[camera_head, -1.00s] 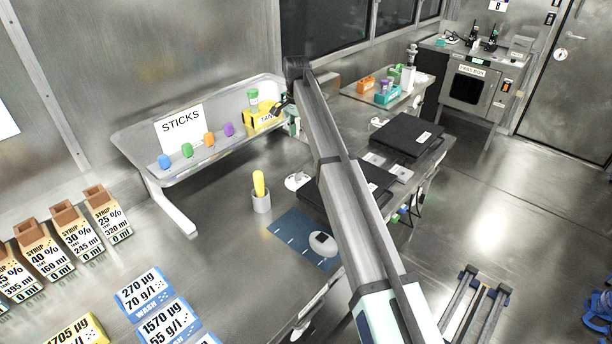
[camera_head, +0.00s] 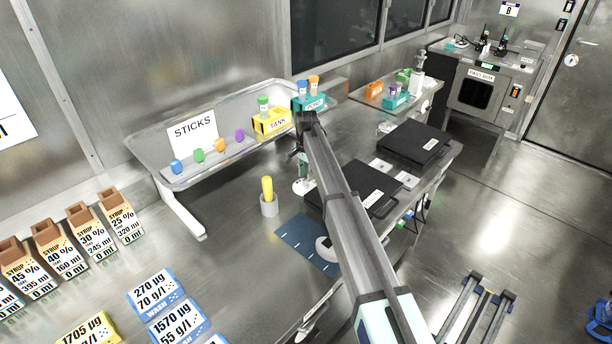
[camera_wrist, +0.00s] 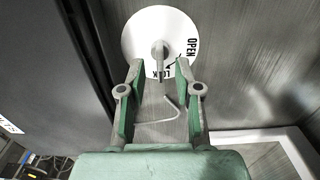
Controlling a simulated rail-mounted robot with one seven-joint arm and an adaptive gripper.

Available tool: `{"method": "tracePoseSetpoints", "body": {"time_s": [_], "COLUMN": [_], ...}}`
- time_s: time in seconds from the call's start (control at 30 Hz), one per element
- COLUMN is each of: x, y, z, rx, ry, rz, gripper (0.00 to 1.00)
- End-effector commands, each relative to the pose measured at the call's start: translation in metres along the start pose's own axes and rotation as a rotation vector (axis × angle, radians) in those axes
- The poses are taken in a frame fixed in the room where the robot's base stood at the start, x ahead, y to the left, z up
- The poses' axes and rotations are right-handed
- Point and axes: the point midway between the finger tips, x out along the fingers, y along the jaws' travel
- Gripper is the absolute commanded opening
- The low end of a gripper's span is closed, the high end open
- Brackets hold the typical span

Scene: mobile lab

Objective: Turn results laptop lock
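The lock is a round white dial (camera_wrist: 158,32) with a grey knob (camera_wrist: 160,52) at its middle, marked OPEN on its right side and a partly covered word below. In the head view the dial (camera_head: 303,187) lies on the table beside the closed black laptop (camera_head: 362,190). The wrist view shows a dark laptop edge (camera_wrist: 35,75) at left, with a label ending in "LTS". My gripper (camera_wrist: 159,72) is open over the dial, fingertips on either side of the knob's lower end, with gaps visible. In the head view my gripper (camera_head: 302,163) is partly hidden by my arm.
A second black laptop (camera_head: 413,142) lies farther back. A grey cup with a yellow stick (camera_head: 268,203) and blue mat (camera_head: 305,246) are in front.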

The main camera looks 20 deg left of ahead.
Motion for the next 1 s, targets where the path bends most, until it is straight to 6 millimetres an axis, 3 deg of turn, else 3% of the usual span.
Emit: {"method": "tracePoseSetpoints", "body": {"time_s": [0.2,0.53,0.57,0.63,0.67,1.0], "x": [0.018,0.022,0.022,0.022,0.022,0.022], "y": [0.000,0.000,0.000,0.000,0.000,0.000], "z": [0.000,0.000,0.000,0.000,0.000,0.000], "rx": [0.000,0.000,0.000,0.000,0.000,-0.008], "ry": [0.000,0.000,0.000,0.000,0.000,0.000], "rz": [0.000,0.000,0.000,0.000,0.000,0.001], "gripper": [0.33,0.33,0.30,0.05,0.00,0.00]}}
